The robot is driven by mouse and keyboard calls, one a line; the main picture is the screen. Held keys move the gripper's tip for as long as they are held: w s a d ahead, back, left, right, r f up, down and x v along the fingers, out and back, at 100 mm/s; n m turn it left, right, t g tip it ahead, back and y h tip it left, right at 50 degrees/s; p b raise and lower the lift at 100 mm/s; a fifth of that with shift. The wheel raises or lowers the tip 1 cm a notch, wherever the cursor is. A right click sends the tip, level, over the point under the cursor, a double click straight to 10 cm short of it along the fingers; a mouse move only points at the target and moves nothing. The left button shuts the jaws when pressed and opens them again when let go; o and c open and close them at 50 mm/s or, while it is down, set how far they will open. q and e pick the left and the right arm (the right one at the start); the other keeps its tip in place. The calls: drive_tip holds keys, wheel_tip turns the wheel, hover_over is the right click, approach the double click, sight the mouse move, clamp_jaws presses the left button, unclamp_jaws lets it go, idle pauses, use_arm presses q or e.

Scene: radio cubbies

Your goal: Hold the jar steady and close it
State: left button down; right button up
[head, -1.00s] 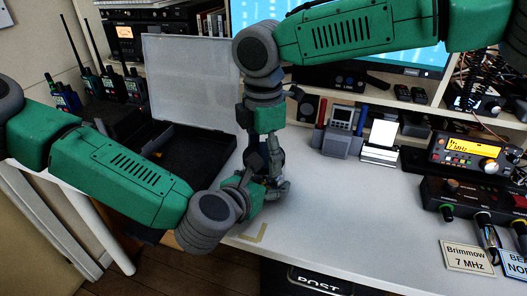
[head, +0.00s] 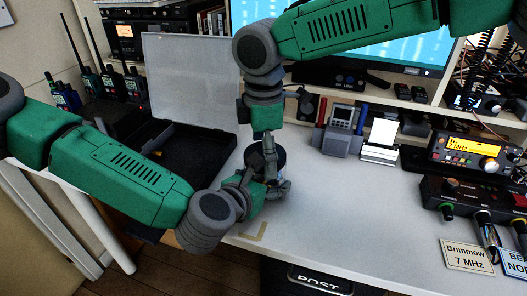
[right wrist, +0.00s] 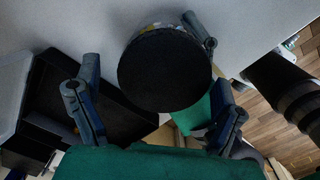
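The jar (head: 280,155) stands near the front edge of the white desk, mostly hidden behind my grippers in the head view. In the right wrist view, a round black lid (right wrist: 165,68) sits at the jar's top, with a strip of patterned side showing behind it. I cannot tell how tightly it is seated. My left gripper (head: 270,178) is shut around the jar's side, low down. One of its fingers shows beside the jar in the right wrist view.
An open black case (head: 195,150) with a raised pale lid lies left of the jar. A grey device (head: 342,130) and a lit radio (head: 470,150) stand to the right. The desk between is clear.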

use_arm(q)
drive_tip(key=shift+w, duration=0.1)
use_arm(e)
drive_tip(key=shift+s+a+r, duration=0.1)
drive_tip(key=shift+r, duration=2.2)
drive_tip(key=shift+o, duration=1)
wheel_tip(320, 180, up, 12)
drive_tip(key=shift+f, duration=0.1)
use_arm(q)
unclamp_jaws()
drive_tip(key=shift+a, duration=0.1)
